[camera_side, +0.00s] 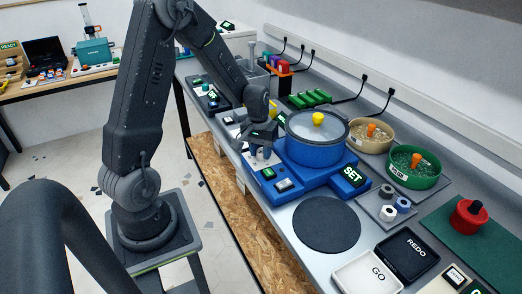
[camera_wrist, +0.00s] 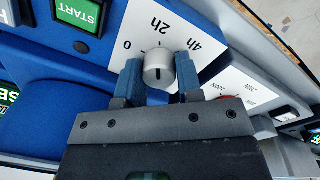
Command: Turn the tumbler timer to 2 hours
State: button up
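The tumbler timer knob (camera_wrist: 159,72) is a small pale grey cylinder on a white panel marked 0, 2h and 4h in the wrist view. A short dark line on the knob's face runs nearly straight toward the 2h mark (camera_wrist: 161,24). My gripper (camera_wrist: 160,80) has one blue-grey finger on each side of the knob, and both appear to press against it. In the side view my gripper (camera_side: 262,156) reaches down at the front left of the blue tumbler (camera_side: 316,145), hiding the knob there.
The green START button (camera_wrist: 78,12) is close by in the wrist view. The SET display (camera_side: 351,174) is at the tumbler's right. Sieve bowls (camera_side: 412,182) stand to its right and green parts (camera_side: 309,98) behind it. A round dark mat (camera_side: 326,225) lies clear in front.

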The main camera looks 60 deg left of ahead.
aim_at(258, 150)
jog(key=o, duration=0.4)
jog(key=shift+o, duration=0.2)
notch_tip(258, 150, up, 14)
jog(key=shift+s+a, duration=0.3)
jog(key=shift+a, duration=0.05)
jog(key=s+d+r+m+t, duration=0.2)
jog(key=s+d+r+m, duration=0.1)
jog(key=s+d, duration=0.4)
jog(key=s+d+r+m+t, duration=0.3)
jog(key=s+d, duration=0.3)
jog(key=d, duration=0.5)
jog(key=shift+s+d+r+m+y, duration=0.35)
jog(key=shift+r+m, duration=0.2)
jog(key=shift+m, duration=0.35)
